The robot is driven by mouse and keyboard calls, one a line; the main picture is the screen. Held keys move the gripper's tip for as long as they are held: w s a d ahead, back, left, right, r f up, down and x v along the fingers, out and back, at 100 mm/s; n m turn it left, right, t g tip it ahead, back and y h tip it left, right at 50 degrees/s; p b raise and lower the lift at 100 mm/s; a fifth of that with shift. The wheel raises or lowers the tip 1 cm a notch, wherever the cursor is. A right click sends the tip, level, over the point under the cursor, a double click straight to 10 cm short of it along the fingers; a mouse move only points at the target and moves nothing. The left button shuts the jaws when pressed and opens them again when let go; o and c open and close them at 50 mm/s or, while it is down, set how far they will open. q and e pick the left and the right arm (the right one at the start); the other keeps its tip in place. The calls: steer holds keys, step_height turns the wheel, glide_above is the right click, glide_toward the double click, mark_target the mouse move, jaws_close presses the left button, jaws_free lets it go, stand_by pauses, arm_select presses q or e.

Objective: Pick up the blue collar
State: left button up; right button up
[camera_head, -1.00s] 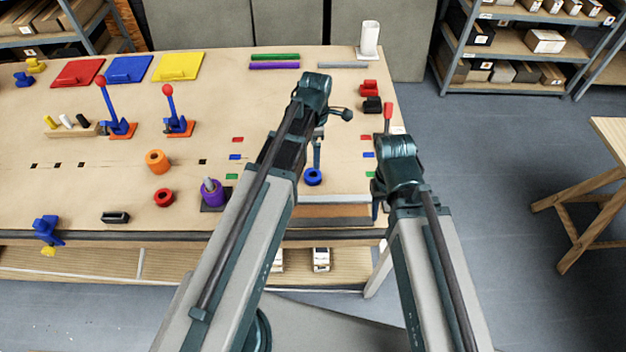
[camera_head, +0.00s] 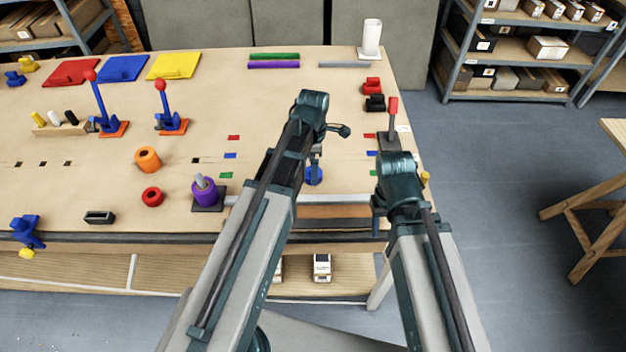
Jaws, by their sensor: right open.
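The blue collar (camera_head: 313,178) is on the table near its front edge, partly covered by my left gripper. My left gripper (camera_head: 316,163) points down at the collar and overlaps it in the picture. I cannot tell whether its fingers are around the collar, touching it, or open or shut. My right gripper (camera_head: 377,212) points down near the table's front right corner, to the right of the collar and apart from it. It is open, and my own wrist hides most of it.
The table's middle (camera_head: 270,110) is mostly clear.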

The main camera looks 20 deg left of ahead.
arm_select(q)
step_height(320, 180, down, 3)
steer(key=shift+r+b, duration=0.2)
steer(key=shift+b, duration=0.55)
arm_select(e)
step_height(320, 180, down, 2)
steer(key=shift+f, duration=0.25)
arm_select(q)
steer(key=shift+r, duration=0.1)
arm_select(e)
steer(key=shift+r, duration=0.1)
arm_select(q)
jaws_close()
